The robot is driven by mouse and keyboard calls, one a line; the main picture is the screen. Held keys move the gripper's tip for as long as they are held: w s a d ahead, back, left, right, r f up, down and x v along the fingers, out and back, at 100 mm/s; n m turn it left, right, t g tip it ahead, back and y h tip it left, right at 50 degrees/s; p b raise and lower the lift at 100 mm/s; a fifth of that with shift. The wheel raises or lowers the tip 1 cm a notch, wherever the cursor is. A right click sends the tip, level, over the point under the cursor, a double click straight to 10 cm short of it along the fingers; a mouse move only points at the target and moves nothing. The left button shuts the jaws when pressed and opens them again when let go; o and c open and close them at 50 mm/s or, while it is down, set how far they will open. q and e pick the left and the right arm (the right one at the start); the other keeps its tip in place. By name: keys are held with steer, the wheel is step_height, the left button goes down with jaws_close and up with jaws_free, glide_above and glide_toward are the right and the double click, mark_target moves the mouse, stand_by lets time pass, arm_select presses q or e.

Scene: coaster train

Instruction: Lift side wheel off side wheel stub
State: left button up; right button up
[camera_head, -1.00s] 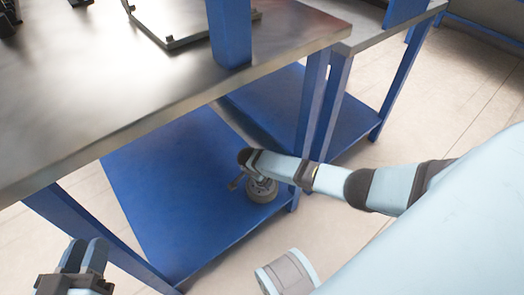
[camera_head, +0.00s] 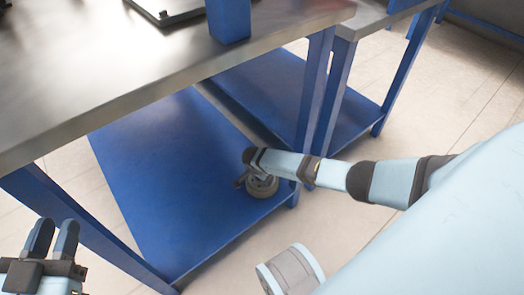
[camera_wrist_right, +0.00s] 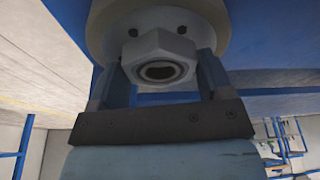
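The side wheel (camera_head: 262,189) is a round beige-grey piece low over the blue lower shelf, partly hidden by my right arm. In the right wrist view, a grey hexagonal hub (camera_wrist_right: 158,57) with a round hole stands out from its pale round body (camera_wrist_right: 100,28). The fingers of my right gripper (camera_wrist_right: 160,84) lie on opposite sides of the hub and seem to press on it. I cannot make out the stub, or tell whether the wheel is clear of it. My left gripper (camera_head: 53,238) is empty at lower left, a narrow gap between its fingers.
The metal-topped workbench (camera_head: 110,70) with blue legs stands above the blue lower shelf (camera_head: 165,170). A blue post (camera_head: 228,22) and a dark-edged plate (camera_head: 165,10) stand on its top. A second bench (camera_head: 370,20) adjoins at right. Most of the lower shelf is bare.

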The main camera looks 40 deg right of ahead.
steer(key=c, duration=0.7)
steer(key=shift+w+r, duration=0.1)
steer(key=shift+w, duration=0.05)
steer(key=shift+c, duration=1.1)
steer(key=shift+r, duration=0.1)
